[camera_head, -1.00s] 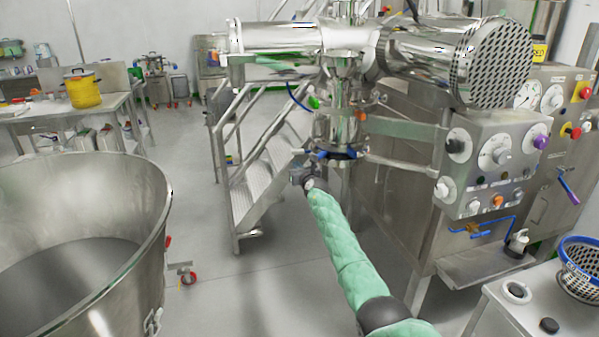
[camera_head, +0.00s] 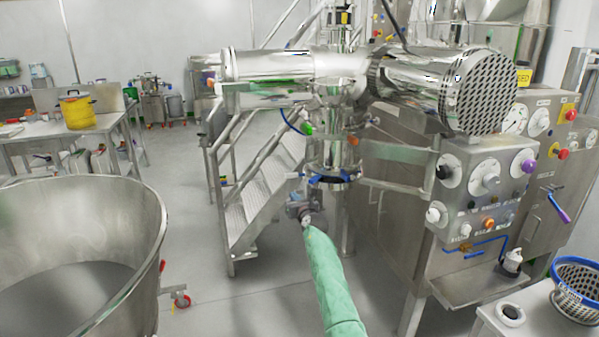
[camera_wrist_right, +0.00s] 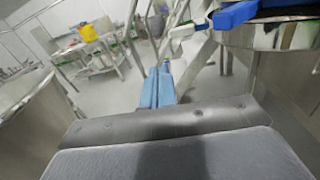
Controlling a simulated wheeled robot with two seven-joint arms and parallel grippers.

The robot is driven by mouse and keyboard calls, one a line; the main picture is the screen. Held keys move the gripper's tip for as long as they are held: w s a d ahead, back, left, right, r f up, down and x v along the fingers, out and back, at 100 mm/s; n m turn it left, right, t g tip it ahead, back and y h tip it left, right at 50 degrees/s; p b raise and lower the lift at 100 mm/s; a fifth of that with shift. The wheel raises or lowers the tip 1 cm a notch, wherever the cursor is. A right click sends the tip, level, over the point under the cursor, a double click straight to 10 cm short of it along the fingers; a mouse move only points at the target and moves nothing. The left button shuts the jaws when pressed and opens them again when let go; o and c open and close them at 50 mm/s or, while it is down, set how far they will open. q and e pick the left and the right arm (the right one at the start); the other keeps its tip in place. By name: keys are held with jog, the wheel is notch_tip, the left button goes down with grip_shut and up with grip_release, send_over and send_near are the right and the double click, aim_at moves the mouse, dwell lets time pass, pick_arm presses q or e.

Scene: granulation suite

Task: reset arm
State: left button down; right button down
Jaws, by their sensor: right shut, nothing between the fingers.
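My right arm in its green sleeve (camera_head: 330,280) comes up from the bottom middle of the head view. Its dark grey gripper (camera_head: 302,207) is in the air below and slightly left of the machine's steel outlet (camera_head: 333,155), which has blue clamps around its lower rim. In the right wrist view the blue fingers (camera_wrist_right: 158,88) are together with nothing between them, and the outlet rim with a blue clamp (camera_wrist_right: 236,15) shows at the upper right. My left gripper is not in view.
A large steel bowl (camera_head: 140,215) fills the left. Steel steps (camera_head: 245,205) stand behind my gripper. A control cabinet (camera_head: 470,195) with knobs and gauges is at the right, above a bench with a blue basket (camera_head: 580,280). Open floor (camera_head: 215,285) lies between bowl and cabinet.

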jog(key=s+d+r+m+t+h, duration=0.1)
jog(key=d+r+m+t+h, duration=0.1)
jog(key=d+r+m+h, duration=0.7)
jog(key=s+d+r+m+t+h, duration=0.1)
jog(key=d+r+m+t+h, duration=0.2)
jog(key=m, duration=1.1)
jog(key=s+d+f+m+g+h, duration=0.25)
jog(key=d+m+g, duration=0.35)
jog(key=m, duration=0.4)
jog(key=s+f+m+g+y, duration=0.2)
jog(key=s+f+g+y, duration=0.1)
jog(key=s+f, duration=0.8)
jog(key=s+f+m+g+y, duration=0.3)
jog(key=s+f, duration=0.4)
jog(key=f, duration=0.7)
jog(key=s+f+g+y, duration=0.3)
jog(key=s+f, duration=1.4)
jog(key=s, duration=0.3)
jog(key=s+d+f+g, duration=0.1)
jog(key=s+f, duration=0.5)
jog(key=s, duration=0.6)
jog(key=s+f+g, duration=0.2)
jog(key=s+f, duration=0.5)
jog(key=s, duration=0.5)
jog(key=s+d+f+g, duration=0.1)
jog(key=s+f, duration=0.5)
jog(key=s, duration=0.6)
jog(key=shift+s+d+f+g, duration=0.2)
jog(key=shift+d+g, duration=0.15)
jog(key=shift+g, duration=0.35)
